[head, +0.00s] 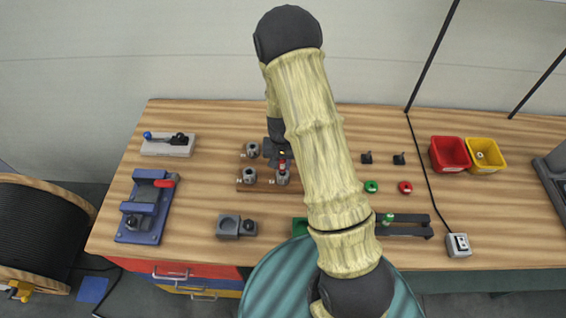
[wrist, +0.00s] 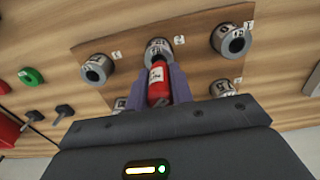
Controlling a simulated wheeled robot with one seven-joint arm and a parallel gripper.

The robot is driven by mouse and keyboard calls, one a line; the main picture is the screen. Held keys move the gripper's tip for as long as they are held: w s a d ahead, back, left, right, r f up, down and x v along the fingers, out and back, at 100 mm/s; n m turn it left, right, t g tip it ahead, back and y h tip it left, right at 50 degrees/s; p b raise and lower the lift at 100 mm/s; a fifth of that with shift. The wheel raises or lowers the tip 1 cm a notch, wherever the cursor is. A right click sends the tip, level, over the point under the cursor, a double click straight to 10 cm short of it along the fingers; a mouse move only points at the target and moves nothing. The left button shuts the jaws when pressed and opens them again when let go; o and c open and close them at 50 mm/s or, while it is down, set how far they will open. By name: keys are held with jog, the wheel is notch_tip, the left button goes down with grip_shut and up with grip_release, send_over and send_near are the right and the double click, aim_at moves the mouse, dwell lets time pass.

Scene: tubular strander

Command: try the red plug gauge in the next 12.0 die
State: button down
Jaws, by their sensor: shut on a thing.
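My gripper (wrist: 158,78) is shut on the red plug gauge (wrist: 159,92), its two purple fingers on either side of it. The gauge points at a grey round die (wrist: 157,49) on the wooden die board (wrist: 195,58). Its far end meets or overlaps the die's face; I cannot tell whether it is in the bore. More dies stand on the board, one at the left (wrist: 97,69) and one at the right (wrist: 232,40), with small number cards beside them. In the head view the gauge's red (head: 282,164) shows just above a front die (head: 282,178); my arm hides part of the board.
A blue fixture (head: 148,207) and a grey block (head: 229,227) stand left and front of the board. A green ring (head: 371,187), a red ring (head: 405,187), a red bin (head: 450,154) and a yellow bin (head: 485,155) are at the right.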

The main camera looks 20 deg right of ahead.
jog(key=shift+f+b, duration=1.05)
jog(key=shift+f, duration=0.3)
dwell(0.7)
jog(key=shift+r, duration=0.1)
dwell(0.8)
jog(key=shift+r+p, duration=2.75)
jog(key=shift+r, duration=0.9)
jog(key=shift+d, duration=0.15)
